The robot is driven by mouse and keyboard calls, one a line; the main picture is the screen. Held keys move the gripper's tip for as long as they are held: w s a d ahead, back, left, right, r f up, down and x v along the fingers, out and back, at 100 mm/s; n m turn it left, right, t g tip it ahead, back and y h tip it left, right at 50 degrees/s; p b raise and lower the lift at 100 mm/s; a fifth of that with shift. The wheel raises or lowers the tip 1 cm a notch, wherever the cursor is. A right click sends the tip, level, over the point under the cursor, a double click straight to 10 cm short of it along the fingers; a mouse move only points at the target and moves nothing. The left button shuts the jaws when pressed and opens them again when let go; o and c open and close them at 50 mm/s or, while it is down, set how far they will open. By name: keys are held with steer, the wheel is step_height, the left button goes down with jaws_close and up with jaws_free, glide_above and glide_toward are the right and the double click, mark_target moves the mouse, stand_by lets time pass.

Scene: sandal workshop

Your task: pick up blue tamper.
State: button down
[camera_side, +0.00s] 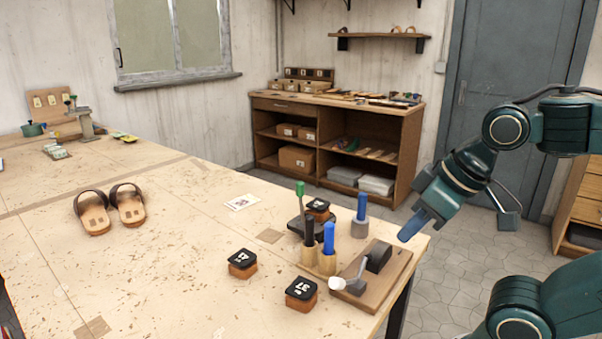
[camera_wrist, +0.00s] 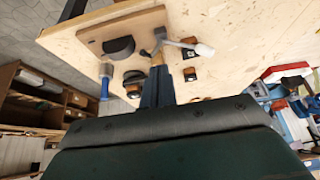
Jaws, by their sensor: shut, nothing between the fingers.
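The blue tamper (camera_side: 361,207) stands upright on the workbench near its right edge, with a blue handle and a grey round base. It also shows in the wrist view (camera_wrist: 105,88), left of the fingers. A second blue-handled tool (camera_side: 328,239) with a wooden lower part stands closer to the camera, beside a dark-handled one (camera_side: 308,232). My gripper (camera_side: 408,234) is shut and empty, right of the blue tamper and apart from it, by the bench's right edge. Its dark blue fingers also show in the wrist view (camera_wrist: 157,75).
Black-topped stamps (camera_side: 242,263) and a green-handled tool (camera_side: 300,190) stand nearby. Sandals (camera_side: 95,218) lie left; the bench (camera_side: 180,270) between is mostly clear.

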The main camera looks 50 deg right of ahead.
steer(key=c, duration=1.2)
jaws_free()
steer(key=w+d+r+m+g, duration=0.3)
steer(key=w+d+r+m, duration=0.2)
steer(key=w+d+m, duration=0.4)
steer(key=w+d+m+g, duration=0.1)
steer(key=w+d+m, duration=0.1)
steer(key=w+d, duration=0.1)
steer(key=w+d+m, duration=0.2)
steer(key=w+d, duration=0.1)
steer(key=d, duration=0.1)
steer(key=w+d+f+m+g, duration=0.1)
steer(key=w+d+m, duration=0.2)
steer(key=d, duration=0.1)
steer(key=shift+w+d+g, duration=0.1)
steer(key=shift+d+g, duration=0.05)
steer(key=shift+g, duration=0.15)
steer(key=shift+f, duration=0.1)
